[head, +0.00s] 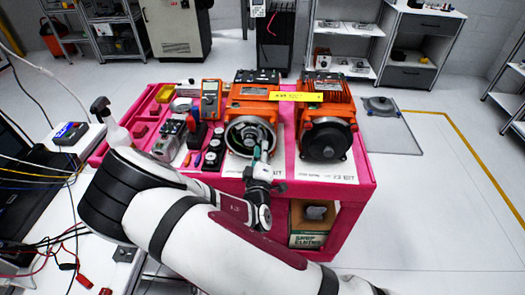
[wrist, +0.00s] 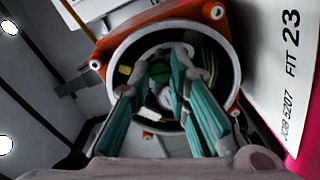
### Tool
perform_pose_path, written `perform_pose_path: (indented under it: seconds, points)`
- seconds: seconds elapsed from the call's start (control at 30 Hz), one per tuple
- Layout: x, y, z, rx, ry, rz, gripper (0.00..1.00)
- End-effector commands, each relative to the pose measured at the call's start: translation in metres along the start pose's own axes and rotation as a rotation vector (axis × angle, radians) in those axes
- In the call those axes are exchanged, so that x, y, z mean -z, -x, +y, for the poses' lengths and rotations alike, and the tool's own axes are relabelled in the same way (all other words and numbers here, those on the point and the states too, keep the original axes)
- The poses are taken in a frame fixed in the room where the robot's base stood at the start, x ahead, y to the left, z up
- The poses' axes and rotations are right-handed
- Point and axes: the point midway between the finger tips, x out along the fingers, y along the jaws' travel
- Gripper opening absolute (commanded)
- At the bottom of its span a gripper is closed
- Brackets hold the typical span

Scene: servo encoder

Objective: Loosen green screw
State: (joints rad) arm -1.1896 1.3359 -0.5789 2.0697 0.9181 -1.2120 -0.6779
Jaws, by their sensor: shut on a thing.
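An orange servo motor (head: 250,108) with an open round end faces me on the pink cart (head: 325,215). It also fills the upper middle of the wrist view (wrist: 234,32). My gripper (head: 262,148) reaches into this open end, and in the wrist view its fingertips (wrist: 176,76) with teal pads lie inside the round housing. They are closed around a small green part, the green screw (wrist: 187,73), near the middle of the housing. The screw is partly hidden by the fingertips, and the head view hides it.
A second orange motor (head: 327,122) stands close on the right. A multimeter (head: 210,98) and small tools lie to the left. Inside the housing, wires (wrist: 211,55) run close to the right finger. A white sheet (wrist: 275,60) lies beside the motor.

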Motion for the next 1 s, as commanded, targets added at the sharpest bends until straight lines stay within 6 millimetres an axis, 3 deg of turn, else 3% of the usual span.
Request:
perform_pose_path:
  seconds: [0.57, 0.6, 0.67, 1.0]
  points:
    - [-0.0018, 0.0003, -0.0019, 0.005, 0.034, -0.004, 0.00]
    - [-0.0019, 0.0003, -0.0019, 0.005, 0.034, -0.004, 0.21]
    - [-0.0018, 0.0003, -0.0018, 0.004, 0.034, -0.003, 0.35]
    - [-0.0007, 0.0013, -0.0007, 0.002, 0.032, -0.001, 0.38]
